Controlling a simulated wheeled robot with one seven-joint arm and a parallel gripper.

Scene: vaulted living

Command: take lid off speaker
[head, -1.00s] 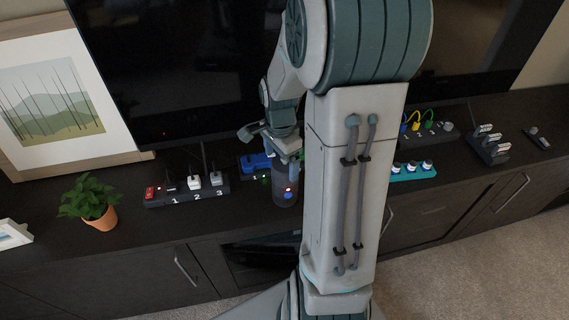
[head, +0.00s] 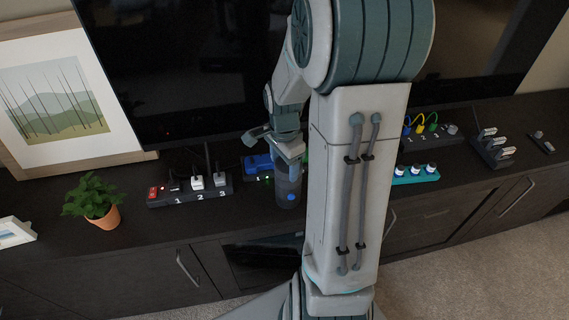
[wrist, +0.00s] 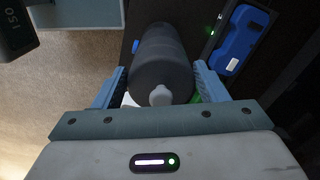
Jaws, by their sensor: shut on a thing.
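The speaker (head: 287,196) is a dark upright cylinder with a blue button, standing on the dark cabinet top just left of my forearm. In the wrist view the speaker (wrist: 157,48) runs away from the camera between my fingers. Its dark lid (wrist: 158,80) has a pale grey knob (wrist: 160,96) facing the camera. My gripper (wrist: 160,76) has a blue finger on each side of the lid and is shut on it. In the head view my gripper (head: 290,158) is at the speaker's top, where the wrist partly hides it. I cannot tell whether the lid is seated or raised.
A power strip (head: 190,190) is left of the speaker, and a blue device (head: 257,164) is close behind it. A potted plant (head: 93,199) stands farther left. A teal strip (head: 415,174) lies right of my arm. The TV (head: 190,75) rises behind.

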